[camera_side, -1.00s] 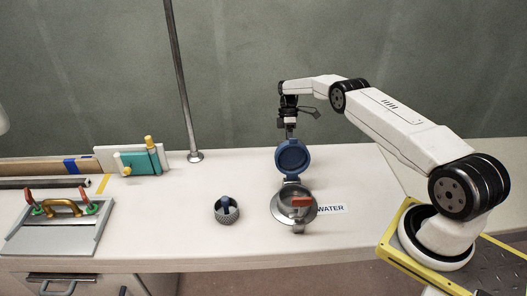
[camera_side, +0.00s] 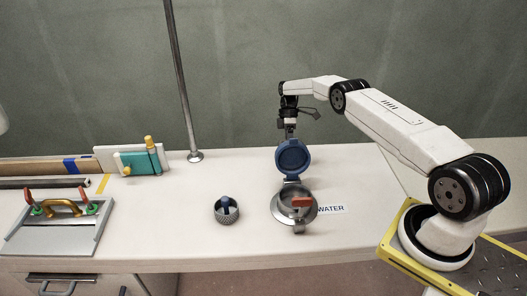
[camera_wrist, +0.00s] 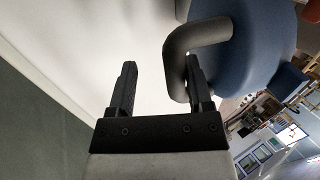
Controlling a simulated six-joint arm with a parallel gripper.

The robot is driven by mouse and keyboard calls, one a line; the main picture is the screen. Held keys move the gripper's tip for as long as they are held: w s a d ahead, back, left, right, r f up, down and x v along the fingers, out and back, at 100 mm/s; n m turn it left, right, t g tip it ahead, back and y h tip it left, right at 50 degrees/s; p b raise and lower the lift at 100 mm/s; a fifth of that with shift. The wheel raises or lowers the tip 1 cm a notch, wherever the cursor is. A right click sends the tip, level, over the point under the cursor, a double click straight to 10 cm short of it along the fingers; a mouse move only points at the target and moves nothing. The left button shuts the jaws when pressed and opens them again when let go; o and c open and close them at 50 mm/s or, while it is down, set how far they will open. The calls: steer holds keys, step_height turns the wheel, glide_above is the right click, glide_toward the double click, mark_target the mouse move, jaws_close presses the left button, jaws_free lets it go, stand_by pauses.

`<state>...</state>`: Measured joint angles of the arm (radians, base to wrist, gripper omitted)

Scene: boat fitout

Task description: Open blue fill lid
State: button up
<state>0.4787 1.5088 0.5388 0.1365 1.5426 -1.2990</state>
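The blue fill lid (camera_side: 292,158) stands upright on its hinge at the back of the round metal fill fitting (camera_side: 283,207), whose opening is uncovered. A red piece (camera_side: 301,201) shows at the fitting's front right. My gripper (camera_side: 290,134) is just above and behind the lid's top edge. In the wrist view the lid (camera_wrist: 245,45) fills the upper right, with a dark bent handle (camera_wrist: 187,48) on it.
A "WATER" label (camera_side: 331,209) lies right of the fitting. A metal pole (camera_side: 183,90) rises behind. The counter between is clear.

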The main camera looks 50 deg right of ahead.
steer(key=shift+w+r, duration=0.1)
steer(key=shift+r, duration=0.05)
step_height(320, 180, up, 11)
steer(key=w+d, duration=0.1)
steer(key=shift+w+d, duration=0.15)
steer(key=shift+d, duration=0.15)
stand_by(1.2)
steer(key=shift+a, duration=0.1)
